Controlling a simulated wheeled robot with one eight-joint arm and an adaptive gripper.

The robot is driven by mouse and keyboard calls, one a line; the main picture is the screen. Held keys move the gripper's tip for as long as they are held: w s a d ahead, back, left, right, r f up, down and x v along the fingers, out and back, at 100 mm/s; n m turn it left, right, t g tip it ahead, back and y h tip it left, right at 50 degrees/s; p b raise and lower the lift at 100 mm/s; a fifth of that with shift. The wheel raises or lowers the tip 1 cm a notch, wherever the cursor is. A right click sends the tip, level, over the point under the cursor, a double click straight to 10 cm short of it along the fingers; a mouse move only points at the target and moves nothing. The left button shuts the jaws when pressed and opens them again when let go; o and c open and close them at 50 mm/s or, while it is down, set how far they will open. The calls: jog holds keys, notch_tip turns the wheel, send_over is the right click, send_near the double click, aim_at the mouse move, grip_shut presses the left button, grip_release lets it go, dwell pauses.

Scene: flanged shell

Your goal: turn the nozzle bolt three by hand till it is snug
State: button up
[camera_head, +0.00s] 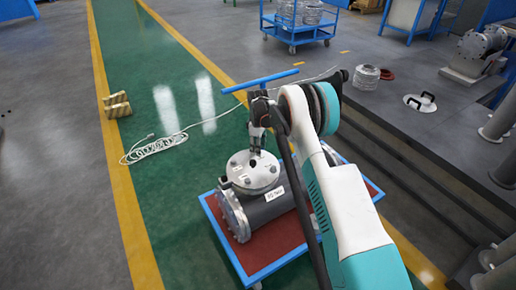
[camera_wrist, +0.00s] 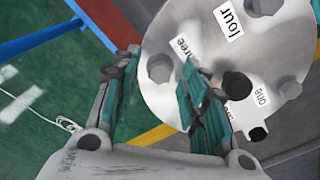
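The round grey nozzle flange (camera_head: 252,172) tops the dark shell (camera_head: 272,207) on the trolley; it also fills the upper right of the wrist view (camera_wrist: 205,25). Bolt three (camera_wrist: 160,68) is a grey hex head by the partly covered label "three" (camera_wrist: 183,47). My gripper (camera_head: 256,150) points down over the flange. In the wrist view, my gripper (camera_wrist: 160,58) has its two teal-padded fingers apart, with bolt three showing between their tips. I cannot tell the height gap or any contact. Other bolt heads show by "four" (camera_wrist: 229,22) and "one" (camera_wrist: 262,95).
A dark knob (camera_wrist: 237,85) stands near the flange's middle, right of my right finger. The trolley (camera_head: 240,262) has a blue frame and red top. A blue T-handle bar (camera_head: 262,81) rises behind the shell. A white cable (camera_head: 160,145) lies on the green floor.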

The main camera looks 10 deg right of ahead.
grip_shut()
jog(key=shift+m, duration=0.4)
jog(key=m, duration=0.6)
jog(key=shift+m+p, duration=0.3)
jog(key=shift+p, duration=0.1)
jog(key=m, duration=0.6)
jog(key=shift+w+m, duration=0.1)
jog(key=shift+m, duration=0.3)
